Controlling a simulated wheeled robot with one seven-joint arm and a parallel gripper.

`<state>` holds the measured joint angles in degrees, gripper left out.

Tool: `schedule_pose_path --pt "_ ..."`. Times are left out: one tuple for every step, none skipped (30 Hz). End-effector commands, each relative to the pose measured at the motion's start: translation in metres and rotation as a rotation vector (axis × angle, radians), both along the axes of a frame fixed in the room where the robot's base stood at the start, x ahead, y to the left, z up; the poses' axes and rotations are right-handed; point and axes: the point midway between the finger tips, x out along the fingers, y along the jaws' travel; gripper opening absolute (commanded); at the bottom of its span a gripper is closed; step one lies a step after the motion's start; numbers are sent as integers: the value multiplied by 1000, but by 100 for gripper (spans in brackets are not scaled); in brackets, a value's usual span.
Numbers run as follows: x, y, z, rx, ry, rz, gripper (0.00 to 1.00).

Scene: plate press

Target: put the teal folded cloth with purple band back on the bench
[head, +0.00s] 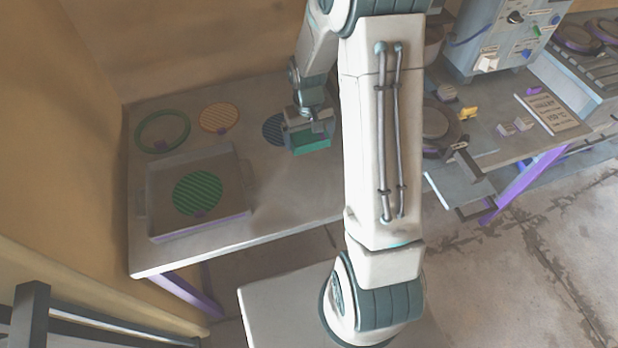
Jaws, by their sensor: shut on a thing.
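The teal folded cloth (312,142) is at the right part of the bench (290,195) in the head view. My gripper (308,128) is over it and shut on it. The cloth's purple band cannot be made out from here. I cannot tell whether the cloth touches the bench top or is held a little above it. My arm hides the bench just to the right.
A grey tray (242,206) holds a green striped disc (198,190). A green ring (163,131), an orange striped disc (218,117) and a dark blue striped disc (273,129) lie behind it. A control box (505,35) stands at the right. The bench front is clear.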

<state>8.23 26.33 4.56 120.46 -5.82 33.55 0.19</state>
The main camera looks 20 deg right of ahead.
Motion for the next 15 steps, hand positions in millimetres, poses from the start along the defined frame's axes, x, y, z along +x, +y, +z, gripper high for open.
schedule_pose_path --pt "-5 -17 -6 -6 -6 -11 74" --pt "-8 -25 -4 -7 -6 -14 74" --pt "-14 -36 -1 -8 -5 -16 74" --pt "-19 -43 1 -7 -4 -17 74" --pt "-23 -49 4 -6 -4 -19 74" --pt "-29 -57 7 -3 -4 -19 74" --pt "-34 -62 9 -1 -3 -19 74" --pt "-38 -67 11 2 -4 -21 74" --pt "-43 -71 14 6 -4 -20 74" --pt "-46 -74 16 8 -5 -18 74" --pt "-49 -77 17 11 -5 -17 74" --pt "-52 -80 19 14 -5 -16 74" --pt "-54 -81 21 16 -6 -16 74" --pt "-56 -81 21 18 -6 -15 74" --pt "-57 -80 22 20 -5 -12 74"
